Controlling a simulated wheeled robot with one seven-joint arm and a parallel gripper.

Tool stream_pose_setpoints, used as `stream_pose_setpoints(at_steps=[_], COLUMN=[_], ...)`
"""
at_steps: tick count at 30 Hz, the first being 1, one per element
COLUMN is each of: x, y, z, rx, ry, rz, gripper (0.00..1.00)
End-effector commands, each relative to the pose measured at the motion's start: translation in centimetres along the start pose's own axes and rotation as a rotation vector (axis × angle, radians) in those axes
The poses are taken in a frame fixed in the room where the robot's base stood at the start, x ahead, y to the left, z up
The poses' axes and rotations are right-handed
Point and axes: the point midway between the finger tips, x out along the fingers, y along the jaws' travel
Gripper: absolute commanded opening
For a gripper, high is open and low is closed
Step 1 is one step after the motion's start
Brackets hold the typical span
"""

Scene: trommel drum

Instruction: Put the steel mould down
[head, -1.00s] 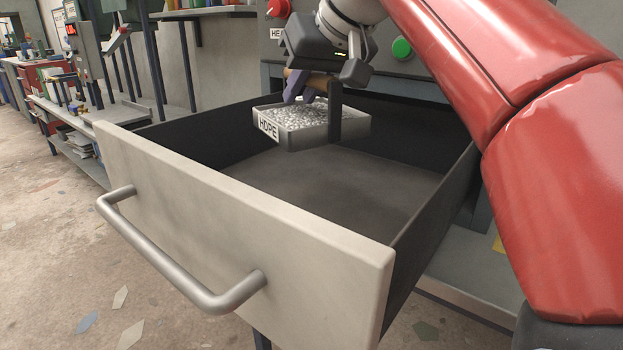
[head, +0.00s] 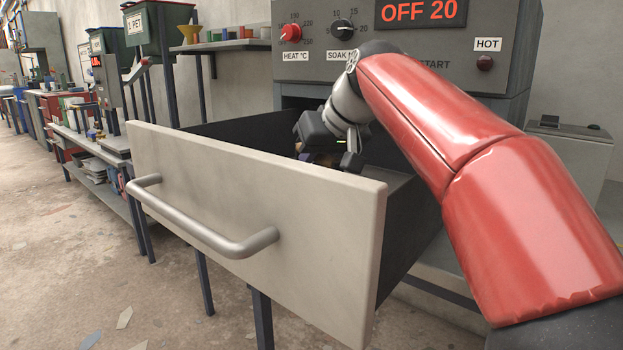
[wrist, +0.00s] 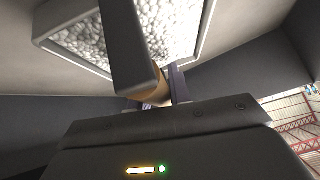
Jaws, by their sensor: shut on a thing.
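The steel mould (wrist: 208,24) is filled with pale grey flakes and shows at the top of the wrist view. My gripper (wrist: 152,90) is shut on its tan handle, and a dark finger crosses in front of the mould. In the head view my gripper (head: 328,158) is low inside the open drawer (head: 255,200), and the drawer's pale front panel hides the mould. I cannot tell whether the mould touches the drawer floor.
The drawer's dark side walls (head: 408,235) rise close around my gripper. The press panel (head: 400,45) above it reads OFF 20, with dials and a HOT lamp (head: 485,63). A bench (head: 110,180) with several items stands at the left.

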Motion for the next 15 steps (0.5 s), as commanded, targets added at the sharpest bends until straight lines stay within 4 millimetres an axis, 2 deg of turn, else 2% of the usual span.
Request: stream_pose_setpoints(at_steps=[13,14,15], x=[0.36,0.46,0.44], y=[0.08,0.12,0.11], z=[0.35,0.41,0.38], rx=[-0.001,0.0,0.0], ry=[0.005,0.001,0.001], rz=[0.0,0.0,0.0], gripper=[0.0,0.22,0.27])
